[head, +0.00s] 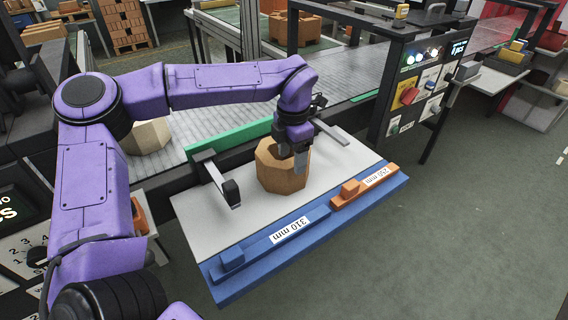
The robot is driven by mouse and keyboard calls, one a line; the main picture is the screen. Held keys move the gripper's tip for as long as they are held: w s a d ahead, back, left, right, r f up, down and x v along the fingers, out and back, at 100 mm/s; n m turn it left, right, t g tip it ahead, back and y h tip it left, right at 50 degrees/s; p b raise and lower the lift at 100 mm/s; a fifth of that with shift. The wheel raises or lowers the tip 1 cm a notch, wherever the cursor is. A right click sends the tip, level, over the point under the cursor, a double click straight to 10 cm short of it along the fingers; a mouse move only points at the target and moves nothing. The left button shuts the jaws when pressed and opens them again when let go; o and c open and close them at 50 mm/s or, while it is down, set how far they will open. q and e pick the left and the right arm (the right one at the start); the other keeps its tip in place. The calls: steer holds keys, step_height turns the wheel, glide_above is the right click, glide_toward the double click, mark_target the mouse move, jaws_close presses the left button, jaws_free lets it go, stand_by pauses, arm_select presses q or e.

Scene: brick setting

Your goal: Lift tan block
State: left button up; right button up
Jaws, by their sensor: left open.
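The tan block (282,180) is a many-sided, light brown piece standing on a pale board in the middle of the head view. My left gripper (301,158) comes down from above at the block's right side. Its visible finger overlaps the block's upper right in the picture, and I cannot tell whether it touches. The jaws are open, and the other finger is mostly hidden by the wrist. My right gripper does not show.
The pale board (205,222) has a blue front ledge with a blue gauge (275,242) marked 310 mm and an orange gauge (362,187). A black-tipped bar (231,192) stands left of the block. A roller conveyor and control panel (420,85) lie behind. A pale block (148,135) sits on the conveyor.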

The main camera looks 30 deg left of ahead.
arm_select(q)
steer(key=f, duration=0.6)
steer(key=shift+w+f+p, duration=0.3)
steer(key=shift+w+f, duration=0.05)
steer(key=shift+w, duration=0.05)
jaws_close()
stand_by(0.8)
steer(key=shift+r, duration=0.2)
